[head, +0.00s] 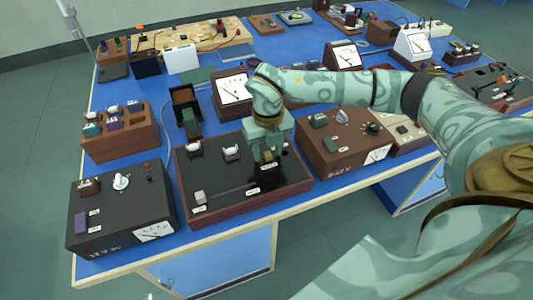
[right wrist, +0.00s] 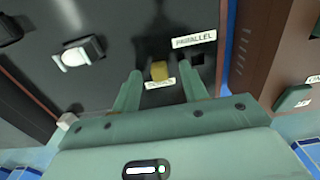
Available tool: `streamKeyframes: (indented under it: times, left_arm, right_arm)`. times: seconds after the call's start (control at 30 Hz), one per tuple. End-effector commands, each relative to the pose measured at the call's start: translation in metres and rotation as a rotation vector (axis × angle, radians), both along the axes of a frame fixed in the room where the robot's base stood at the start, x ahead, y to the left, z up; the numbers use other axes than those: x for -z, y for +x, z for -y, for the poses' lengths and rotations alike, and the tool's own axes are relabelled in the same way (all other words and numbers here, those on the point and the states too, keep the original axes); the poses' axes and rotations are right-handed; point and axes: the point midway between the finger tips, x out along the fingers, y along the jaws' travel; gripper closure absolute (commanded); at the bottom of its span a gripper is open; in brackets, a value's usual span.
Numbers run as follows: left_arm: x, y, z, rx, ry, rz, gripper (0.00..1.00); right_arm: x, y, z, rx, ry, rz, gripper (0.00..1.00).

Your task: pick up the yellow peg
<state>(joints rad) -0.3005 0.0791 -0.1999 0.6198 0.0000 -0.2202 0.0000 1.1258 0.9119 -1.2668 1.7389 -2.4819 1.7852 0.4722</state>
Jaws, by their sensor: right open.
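The yellow peg (right wrist: 159,71) stands on the black top of a wood-sided box (head: 216,174), near a white label reading PARALLEL and a second white label that is partly hidden. My right gripper (head: 270,158) reaches down over the right part of this panel. In the right wrist view its two green fingers (right wrist: 160,84) are open, one on each side of the peg, with gaps between them and it. In the head view the fingers largely hide the peg. My left gripper is not in view.
A black meter box (head: 120,212) stands to the left and a brown box with knobs (head: 330,150) close on the right. A wooden block with several plugs (head: 125,138) is behind left. A white-faced meter (head: 232,88) stands behind the gripper. The blue bench's front edge (head: 230,232) is near.

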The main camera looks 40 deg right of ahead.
Motion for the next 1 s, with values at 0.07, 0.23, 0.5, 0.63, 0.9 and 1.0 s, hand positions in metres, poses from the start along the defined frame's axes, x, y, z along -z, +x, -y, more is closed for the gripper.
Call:
streamKeyframes:
  times: [0.07,0.23,0.5,0.63,0.9,1.0]
  left_arm:
    - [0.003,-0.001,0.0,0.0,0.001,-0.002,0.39]
    - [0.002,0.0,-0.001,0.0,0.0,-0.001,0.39]
    - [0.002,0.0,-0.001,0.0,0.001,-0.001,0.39]
    - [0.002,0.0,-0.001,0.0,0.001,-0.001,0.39]
    - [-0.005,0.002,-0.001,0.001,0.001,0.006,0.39]
    - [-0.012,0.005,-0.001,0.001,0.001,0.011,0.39]
  right_arm:
    - [0.007,0.0,0.0,0.001,0.0,-0.001,0.56]
    - [0.006,0.0,0.0,0.0,0.001,0.001,0.56]
    - [0.006,0.0,0.0,0.0,0.001,0.0,1.0]
    - [0.006,0.0,0.0,-0.001,0.001,0.0,1.0]
    - [-0.01,0.001,0.0,-0.001,0.001,0.004,1.0]
    - [-0.029,0.001,0.0,-0.002,0.001,0.004,1.0]
